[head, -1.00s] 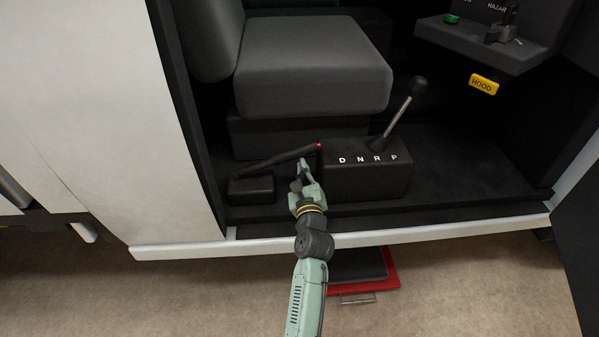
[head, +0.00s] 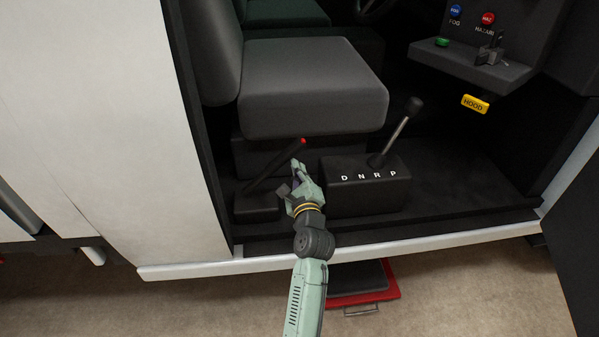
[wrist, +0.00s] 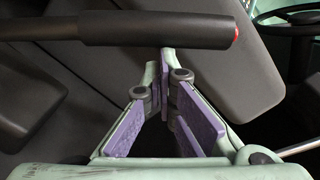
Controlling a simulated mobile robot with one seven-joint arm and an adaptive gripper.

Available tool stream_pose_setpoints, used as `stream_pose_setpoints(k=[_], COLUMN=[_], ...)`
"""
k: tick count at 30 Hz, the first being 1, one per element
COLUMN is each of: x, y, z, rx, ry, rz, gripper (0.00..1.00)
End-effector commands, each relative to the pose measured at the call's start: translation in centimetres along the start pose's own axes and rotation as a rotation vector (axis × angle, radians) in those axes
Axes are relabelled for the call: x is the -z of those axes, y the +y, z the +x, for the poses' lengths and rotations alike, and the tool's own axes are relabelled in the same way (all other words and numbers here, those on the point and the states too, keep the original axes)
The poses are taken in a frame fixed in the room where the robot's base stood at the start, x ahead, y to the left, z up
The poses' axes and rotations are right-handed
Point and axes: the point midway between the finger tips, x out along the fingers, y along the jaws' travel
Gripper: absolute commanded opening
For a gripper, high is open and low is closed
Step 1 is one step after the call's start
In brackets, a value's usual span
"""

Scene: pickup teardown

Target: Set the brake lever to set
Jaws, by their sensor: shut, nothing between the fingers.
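The brake lever (head: 273,167) is a dark bar with a red tip, rising from a black base box (head: 257,207) on the cab floor left of the gear selector. It is tilted up to the right. In the wrist view the lever (wrist: 150,29) crosses the top of the picture, its red end at right. My gripper (head: 296,170) is just right of and below the lever's upper part. In the wrist view my gripper's purple-padded fingers (wrist: 164,62) meet at their tips, close under the lever, with nothing between them. Whether they touch the lever I cannot tell.
The gear selector box (head: 366,190) marked D N R P stands right of my gripper, its knobbed shifter (head: 400,130) upright and leaning. The grey seat (head: 310,90) is behind the lever. A yellow HOOD handle (head: 474,104) hangs at right. The white door sill (head: 400,245) runs in front.

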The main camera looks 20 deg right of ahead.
Motion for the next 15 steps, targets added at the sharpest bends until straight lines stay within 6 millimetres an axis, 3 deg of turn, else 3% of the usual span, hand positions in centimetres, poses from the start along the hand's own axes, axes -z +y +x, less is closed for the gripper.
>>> stream_pose_setpoints(k=[1, 3, 15], x=[-1.2, -1.7, -2.9], y=[-0.5, -0.7, -1.0], z=[0.1, 0.1, 0.2], rx=[-0.002, -0.004, -0.011], ry=[-0.007, -0.007, -0.005], rz=[-0.03, -0.07, -0.183], gripper=[0.0, 0.0, 0.0])
